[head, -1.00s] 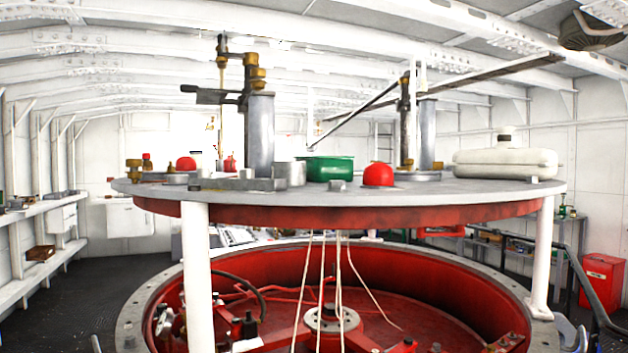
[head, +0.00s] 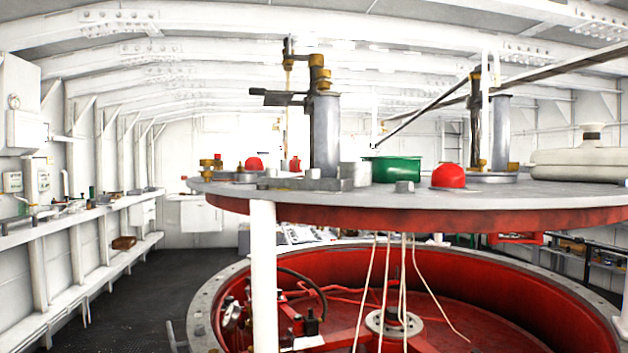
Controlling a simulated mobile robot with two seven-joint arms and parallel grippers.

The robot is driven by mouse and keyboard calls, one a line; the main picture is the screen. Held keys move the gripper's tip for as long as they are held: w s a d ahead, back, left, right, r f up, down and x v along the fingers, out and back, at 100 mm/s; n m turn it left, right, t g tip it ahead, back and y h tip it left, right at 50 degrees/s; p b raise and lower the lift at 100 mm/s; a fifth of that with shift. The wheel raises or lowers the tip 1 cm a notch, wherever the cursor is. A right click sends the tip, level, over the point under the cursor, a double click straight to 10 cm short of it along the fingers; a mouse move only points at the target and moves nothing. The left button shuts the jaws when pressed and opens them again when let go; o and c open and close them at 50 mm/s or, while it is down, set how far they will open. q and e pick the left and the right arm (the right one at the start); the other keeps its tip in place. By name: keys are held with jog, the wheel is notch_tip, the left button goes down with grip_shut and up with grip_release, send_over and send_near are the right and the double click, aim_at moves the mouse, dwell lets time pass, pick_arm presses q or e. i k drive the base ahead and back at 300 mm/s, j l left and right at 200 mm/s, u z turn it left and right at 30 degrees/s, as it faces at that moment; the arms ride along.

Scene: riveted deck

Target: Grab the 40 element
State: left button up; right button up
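I cannot make out any thing marked as a 40 element in the head view; labels are too small to read. A round grey platform with a red rim (head: 420,218) stands on white posts above a red circular pit (head: 530,290). On the platform are a grey metal cylinder (head: 325,138), a green bowl-like vessel (head: 391,170), a red dome (head: 448,176) and a smaller red dome (head: 254,164). Neither of my grippers shows in the head view.
A white post (head: 263,285) stands at the pit's front left. Shelves (head: 75,225) with small items line the left wall. A dark floor aisle (head: 135,300) lies open between shelves and pit. A pale tank (head: 580,160) sits on the platform's right.

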aim_at(311, 174)
jog(key=l+z, duration=0.35)
jog(key=i+l+z, duration=0.1)
jog(key=l+z, duration=0.25)
